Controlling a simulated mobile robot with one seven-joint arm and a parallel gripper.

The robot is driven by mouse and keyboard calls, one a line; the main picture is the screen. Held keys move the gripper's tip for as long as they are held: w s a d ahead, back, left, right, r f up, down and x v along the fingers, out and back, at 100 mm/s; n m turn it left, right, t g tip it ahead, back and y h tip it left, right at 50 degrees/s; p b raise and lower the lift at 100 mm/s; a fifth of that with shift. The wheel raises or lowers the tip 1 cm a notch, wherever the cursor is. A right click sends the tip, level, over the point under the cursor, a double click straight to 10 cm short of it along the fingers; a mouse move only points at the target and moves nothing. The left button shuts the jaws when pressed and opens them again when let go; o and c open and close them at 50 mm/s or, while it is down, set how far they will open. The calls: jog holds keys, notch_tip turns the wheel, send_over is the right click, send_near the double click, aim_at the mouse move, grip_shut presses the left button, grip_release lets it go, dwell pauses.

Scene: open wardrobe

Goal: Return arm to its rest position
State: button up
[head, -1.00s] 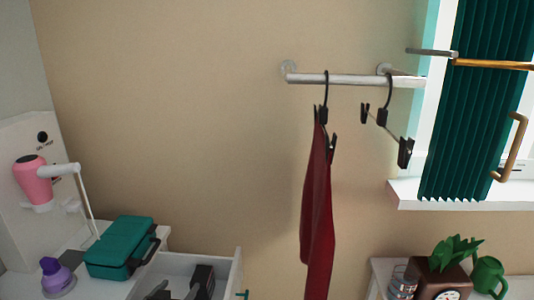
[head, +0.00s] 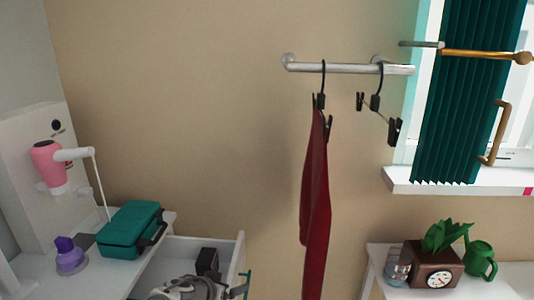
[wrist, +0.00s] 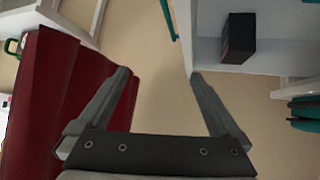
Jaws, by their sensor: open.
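My gripper (wrist: 158,77) is open and empty in the wrist view, its two grey fingers spread apart. Red cloth (wrist: 50,95) fills the left of that view, behind the left finger; nothing is between the fingertips. In the head view the red cloth (head: 315,210) hangs from a black clip hanger on the silver rail (head: 350,69). Part of my arm shows at the bottom of the head view, in front of the open drawer, left of the cloth.
The open white drawer (head: 236,262) holds a dark box (head: 207,262), also seen in the wrist view (wrist: 238,38). A side table with a clock (head: 438,278) stands right. An empty clip hanger (head: 377,103) hangs beside the cloth.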

jog(key=s+d+r+m+g+y+b, duration=0.1)
jog(key=s+d+r+g, duration=0.15)
jog(key=d, duration=0.35)
jog(key=s+d+r+m+g+y+b, duration=0.1)
jog(key=s+d+g+b, duration=0.2)
jog(key=d, duration=0.4)
jog(key=s+d+r+n+t+y+b, duration=0.1)
jog(key=s+d+r+n, duration=0.1)
jog(key=s+d+r, duration=0.4)
jog(key=s+d+r+n+y+b, duration=0.15)
jog(key=s+r, duration=0.25)
jog(key=s, duration=0.4)
jog(key=s+d+r+n+t+b, duration=0.1)
jog(key=s+d+r+n+b, duration=0.15)
jog(key=s+d+r, duration=0.35)
notch_tip(320, 180, up, 17)
jog(key=s+a+p, duration=0.1)
jog(key=a+p, duration=0.1)
jog(key=p, duration=1.6)
jog(key=shift+f+p, duration=0.15)
jog(key=shift+p, duration=0.2)
jog(key=shift+s, duration=0.1)
